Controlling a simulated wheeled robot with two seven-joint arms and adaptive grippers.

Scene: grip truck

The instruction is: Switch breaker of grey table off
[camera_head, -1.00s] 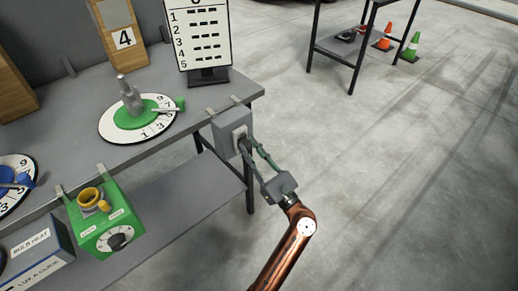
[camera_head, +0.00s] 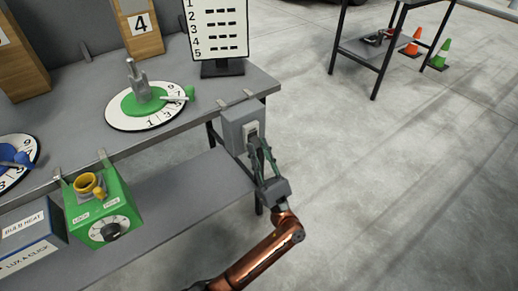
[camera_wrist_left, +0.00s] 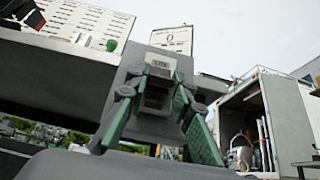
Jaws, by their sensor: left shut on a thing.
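The breaker is a grey box (camera_head: 234,124) with a pale switch plate (camera_head: 251,131), hung on the right front edge of the grey table (camera_head: 75,117). My left gripper (camera_head: 257,147) is up against the front of this box, its fingers close together at the switch. In the left wrist view the breaker box (camera_wrist_left: 158,68) is straight ahead, with the two green-padded fingers (camera_wrist_left: 156,95) on either side of its switch part. The gripper is shut on the breaker switch; the fingers partly hide it, so its position is unclear. My right gripper is not in view.
A green box (camera_head: 99,208) with a yellow ring hangs on the table front, left of the breaker. A green dial (camera_head: 145,103) and a numbered board (camera_head: 218,30) stand on top. Open floor lies to the right; cones (camera_head: 440,56) stand far back.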

